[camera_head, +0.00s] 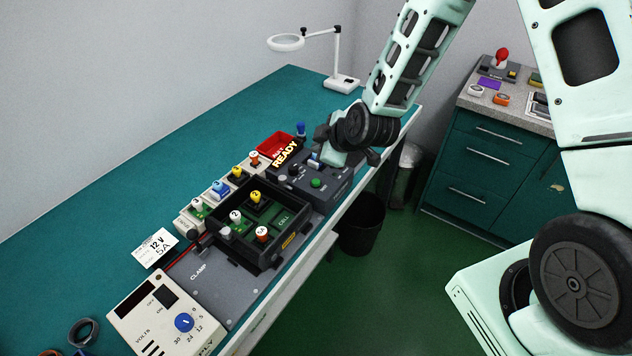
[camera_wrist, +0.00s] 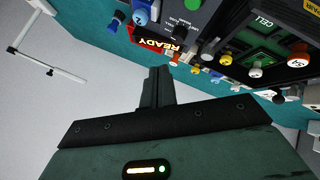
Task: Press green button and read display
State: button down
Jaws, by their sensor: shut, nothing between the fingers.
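The green button (camera_head: 316,183) is a round cap on the top of a dark grey tester box (camera_head: 335,190). In the wrist view the green button (camera_wrist: 193,4) shows at the top edge, partly cut off. The display (camera_head: 286,153) stands at the box's back left and reads READY in glowing letters, with a smaller line above too small to read. It shows upside down in the wrist view (camera_wrist: 158,45). My gripper (camera_wrist: 160,70) is shut and empty. In the head view my wrist hangs above the box's far right end, apart from the button; the fingertips are unclear there.
An open black fixture (camera_head: 262,240) with numbered knobs and a CELL label stands left of the tester. A red bin (camera_head: 273,145) is behind. A power supply (camera_head: 165,305) with a blue dial is at front left. A lamp (camera_head: 341,80) stands at the back.

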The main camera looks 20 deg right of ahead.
jog(key=b, duration=0.6)
send_over(319, 186)
jog(key=shift+f, duration=4.25)
jog(key=shift+f+b, duration=0.4)
jog(key=shift+b, duration=0.2)
jog(key=shift+f+b, duration=0.45)
jog(key=shift+r, duration=0.1)
jog(key=shift+r+p, duration=0.55)
jog(key=shift+r, duration=0.25)
notch_tip(319, 186, up, 5)
jog(key=p, duration=0.3)
